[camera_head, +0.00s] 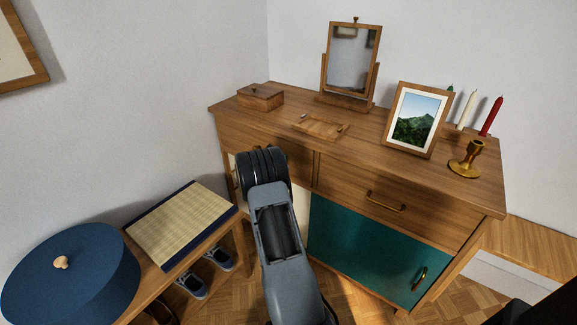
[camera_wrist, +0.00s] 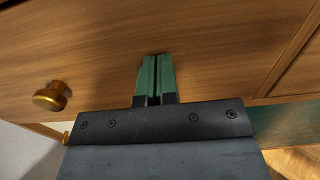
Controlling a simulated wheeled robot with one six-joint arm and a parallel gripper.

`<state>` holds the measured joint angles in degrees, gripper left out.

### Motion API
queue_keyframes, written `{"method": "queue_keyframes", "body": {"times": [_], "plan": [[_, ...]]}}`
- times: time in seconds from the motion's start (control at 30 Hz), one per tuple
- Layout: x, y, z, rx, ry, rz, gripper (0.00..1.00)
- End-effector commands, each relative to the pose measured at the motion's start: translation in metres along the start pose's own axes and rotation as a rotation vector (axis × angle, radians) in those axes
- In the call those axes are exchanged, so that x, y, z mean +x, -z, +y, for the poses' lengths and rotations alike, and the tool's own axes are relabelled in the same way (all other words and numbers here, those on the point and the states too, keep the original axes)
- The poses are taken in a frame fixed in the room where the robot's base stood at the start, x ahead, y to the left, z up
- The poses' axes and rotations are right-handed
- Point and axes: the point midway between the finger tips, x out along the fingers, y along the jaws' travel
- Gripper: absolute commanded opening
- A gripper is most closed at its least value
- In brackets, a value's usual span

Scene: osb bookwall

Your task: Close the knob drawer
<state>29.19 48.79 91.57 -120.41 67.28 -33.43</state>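The knob drawer's wooden front (camera_wrist: 215,45) fills most of the wrist view, with its round brass knob (camera_wrist: 50,97) at the left. My gripper (camera_wrist: 155,60) has its green fingers together with nothing between them. The fingertips point at the drawer front, to the right of the knob; I cannot tell whether they touch it. In the camera_head view, the left drawer front (camera_head: 240,138) of the wooden dresser (camera_head: 400,150) is largely behind my arm. The knob and my fingertips are hidden there. It looks about flush, but any small gap is hidden.
The neighbouring drawer with a bar handle (camera_head: 384,202) is shut above a teal door (camera_head: 360,250). A mirror (camera_head: 350,62), picture frame (camera_head: 418,120), candlestick (camera_head: 467,160) and wooden box (camera_head: 261,97) stand on top. A low bench with a mat (camera_head: 182,223) is at the left.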

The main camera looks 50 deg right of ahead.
Motion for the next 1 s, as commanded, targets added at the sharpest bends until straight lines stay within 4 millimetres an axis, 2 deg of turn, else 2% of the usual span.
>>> {"method": "queue_keyframes", "body": {"times": [0.2,0.7,0.87,1.0], "plan": [[0.003,0.000,0.009,0.002,-0.018,0.000,0.00],[0.008,-0.004,0.004,0.003,-0.007,-0.005,0.00],[-0.010,-0.004,0.005,0.002,-0.009,-0.004,0.00],[-0.041,-0.003,0.009,-0.001,-0.018,-0.001,0.00]]}}
